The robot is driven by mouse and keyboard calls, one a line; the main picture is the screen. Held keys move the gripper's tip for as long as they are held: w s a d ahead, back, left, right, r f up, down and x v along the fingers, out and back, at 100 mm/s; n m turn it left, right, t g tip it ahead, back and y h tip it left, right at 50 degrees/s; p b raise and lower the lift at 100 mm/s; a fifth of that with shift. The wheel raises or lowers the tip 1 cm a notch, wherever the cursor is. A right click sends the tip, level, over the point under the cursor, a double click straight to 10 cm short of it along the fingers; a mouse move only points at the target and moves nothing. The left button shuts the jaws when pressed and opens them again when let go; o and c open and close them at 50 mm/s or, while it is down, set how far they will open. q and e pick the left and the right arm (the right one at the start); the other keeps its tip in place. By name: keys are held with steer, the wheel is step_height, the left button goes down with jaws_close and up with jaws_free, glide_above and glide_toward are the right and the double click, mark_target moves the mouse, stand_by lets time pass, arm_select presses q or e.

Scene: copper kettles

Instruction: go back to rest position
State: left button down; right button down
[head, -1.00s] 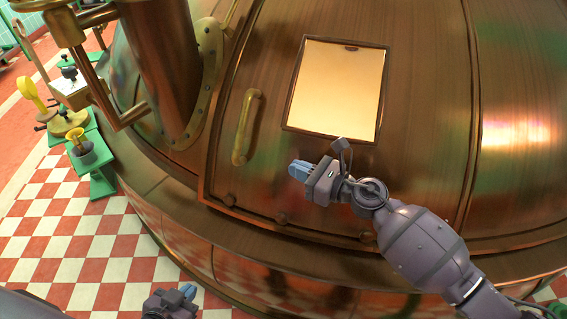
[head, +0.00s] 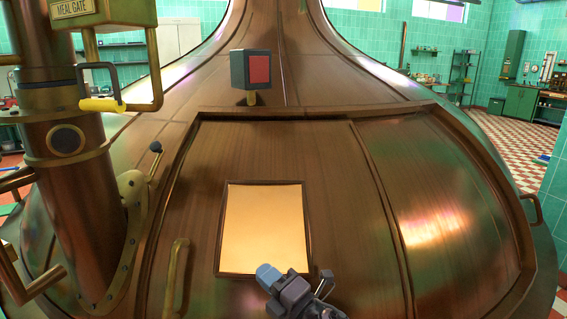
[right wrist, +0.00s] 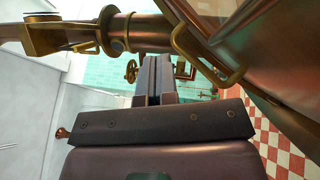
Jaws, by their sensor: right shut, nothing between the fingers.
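My right gripper (head: 267,273) shows at the bottom middle of the head view, its blue fingertips together and empty. It appears in front of the lower edge of the bright window panel (head: 265,228) in the copper kettle's hatch (head: 335,180). I cannot tell whether it touches the kettle. In the right wrist view my right gripper (right wrist: 153,75) shows its two dark fingers side by side with nothing between them. The hatch's brass handle (head: 177,275) stands left of the gripper. My left gripper is out of view.
A thick copper pipe (head: 75,190) with a "MEAL GATE" sign (head: 102,14) and a yellow-gripped lever (head: 102,104) stands at the left. A dark box with a red face (head: 251,70) sits on the kettle above the hatch. Open checkered floor (head: 510,145) lies at the right.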

steer(key=s+d+f+m+t+h+p, duration=0.1)
steer(key=s+d+f+m+h, duration=0.35)
steer(key=d+m, duration=0.55)
steer(key=s+d+f+m+t+h+p, duration=0.1)
steer(key=s+d+f+m+h, duration=0.5)
steer(key=m, duration=0.5)
steer(key=s+d+f+m+g+h+p, duration=0.1)
steer(key=s+d+f+m+g+h, duration=0.1)
steer(key=s+d, duration=0.5)
steer(key=s+d+f+m+g+h+p, duration=0.1)
steer(key=s+d+f, duration=0.6)
steer(key=s, duration=0.8)
steer(key=m+g+h, duration=0.1)
steer(key=m+g, duration=0.1)
steer(key=m, duration=0.1)
steer(key=shift+d+f+m, duration=0.25)
steer(key=shift+d+m, duration=0.05)
steer(key=shift+d, duration=0.05)
